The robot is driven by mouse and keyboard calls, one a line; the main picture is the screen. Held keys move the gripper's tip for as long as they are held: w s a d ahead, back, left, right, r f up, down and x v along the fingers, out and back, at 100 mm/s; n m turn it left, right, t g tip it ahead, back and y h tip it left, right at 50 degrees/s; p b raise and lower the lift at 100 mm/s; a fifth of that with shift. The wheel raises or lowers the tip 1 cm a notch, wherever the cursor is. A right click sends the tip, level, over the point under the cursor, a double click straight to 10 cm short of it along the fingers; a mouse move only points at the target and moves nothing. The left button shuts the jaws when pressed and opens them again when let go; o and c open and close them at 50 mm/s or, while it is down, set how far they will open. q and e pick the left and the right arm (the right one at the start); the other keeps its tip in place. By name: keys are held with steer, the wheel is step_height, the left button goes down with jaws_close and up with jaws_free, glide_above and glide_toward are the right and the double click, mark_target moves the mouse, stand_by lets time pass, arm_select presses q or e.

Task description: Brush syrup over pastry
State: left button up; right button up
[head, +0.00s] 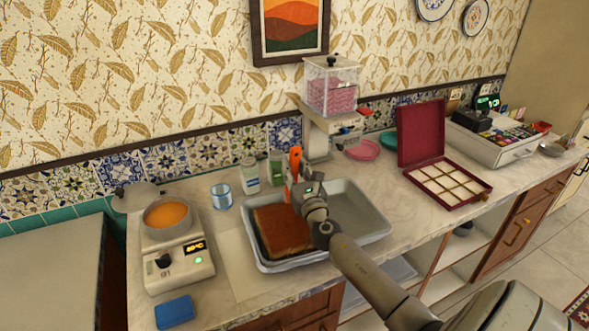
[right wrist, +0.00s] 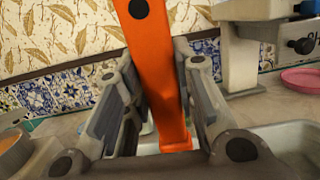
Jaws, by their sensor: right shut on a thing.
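A brown slab of pastry (head: 275,235) lies in the left part of a grey metal tray (head: 368,222) on the counter. A pan of orange syrup (head: 167,213) sits on a white heating unit (head: 180,264) to the left. My right gripper (head: 291,190) is above the back right part of the pastry, shut on an orange brush (head: 295,158). The brush's handle stands nearly upright between the fingers in the right wrist view (right wrist: 157,70). Its bristle end is hidden, so I cannot tell if it touches the pastry. My left gripper is not in view.
A blue glass (head: 221,197) and a jar (head: 250,175) stand behind the tray. A blue sponge (head: 174,311) lies at the front left. A dispenser (head: 330,88) stands at the back; an open red box (head: 448,184) is to the right.

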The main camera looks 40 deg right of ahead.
mark_target(297, 152)
steer(key=shift+r+p, duration=3.45)
steer(key=shift+r, duration=0.1)
steer(key=shift+f, duration=0.1)
